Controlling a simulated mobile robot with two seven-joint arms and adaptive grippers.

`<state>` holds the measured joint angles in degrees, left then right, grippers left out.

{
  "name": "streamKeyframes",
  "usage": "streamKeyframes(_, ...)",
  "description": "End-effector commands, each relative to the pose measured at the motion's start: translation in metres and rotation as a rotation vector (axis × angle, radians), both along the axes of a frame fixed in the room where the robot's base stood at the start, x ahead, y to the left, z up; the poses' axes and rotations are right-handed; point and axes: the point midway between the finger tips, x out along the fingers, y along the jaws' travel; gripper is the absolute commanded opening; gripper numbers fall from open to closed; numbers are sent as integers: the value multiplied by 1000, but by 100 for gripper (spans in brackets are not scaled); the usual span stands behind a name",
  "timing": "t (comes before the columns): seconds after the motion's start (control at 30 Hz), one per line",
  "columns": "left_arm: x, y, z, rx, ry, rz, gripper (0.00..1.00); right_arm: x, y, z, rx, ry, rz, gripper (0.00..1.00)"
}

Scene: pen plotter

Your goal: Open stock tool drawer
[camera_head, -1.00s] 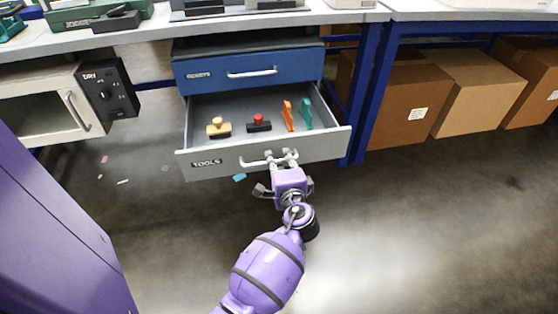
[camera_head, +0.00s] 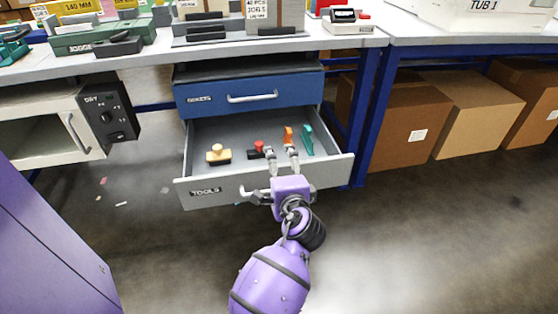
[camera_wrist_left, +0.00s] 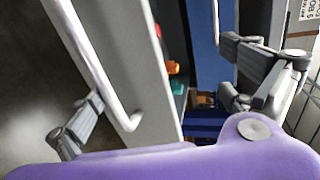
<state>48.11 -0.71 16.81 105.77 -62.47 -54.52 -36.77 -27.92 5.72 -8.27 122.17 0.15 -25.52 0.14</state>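The grey drawer labelled TOOLS (camera_head: 205,192) stands pulled out below a shut blue drawer (camera_head: 250,92). Its bar handle also shows in the wrist view (camera_wrist_left: 98,65); in the head view my gripper hides much of it. My left gripper (camera_head: 280,152) is at the drawer front, its two fingertips apart and seen over the drawer's inside. In the wrist view the fingers are spread wide, with the handle and drawer front between them, and I see no grip on the bar. My right gripper is not in view.
The drawer holds a yellow stamp (camera_head: 217,154), a red-topped black stamp (camera_head: 257,149), an orange tool (camera_head: 289,135) and a teal tool (camera_head: 308,141). A blue table leg (camera_head: 366,120) and cardboard boxes (camera_head: 405,115) stand right. A dryer box (camera_head: 106,110) stands left.

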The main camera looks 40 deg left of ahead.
Motion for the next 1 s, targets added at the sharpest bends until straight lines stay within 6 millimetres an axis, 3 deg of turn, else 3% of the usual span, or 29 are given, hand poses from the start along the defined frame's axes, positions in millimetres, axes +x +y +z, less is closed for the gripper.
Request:
streamKeyframes(0.03,8,0,50,41,-84,-10,78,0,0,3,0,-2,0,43)
streamKeyframes(0.07,8,0,50,41,-84,-10,78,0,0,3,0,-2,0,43)
streamKeyframes(0.1,4,-1,13,15,-15,-10,77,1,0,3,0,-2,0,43)
streamKeyframes(0.23,2,-4,14,14,-14,-8,68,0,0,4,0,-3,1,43)
streamKeyframes(0.53,-11,-19,19,12,-16,-9,59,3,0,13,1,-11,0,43)
streamKeyframes(0.67,-19,-25,17,8,-11,-5,19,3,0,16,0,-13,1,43)
streamKeyframes(1.0,-36,-43,16,1,-3,-2,19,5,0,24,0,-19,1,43)
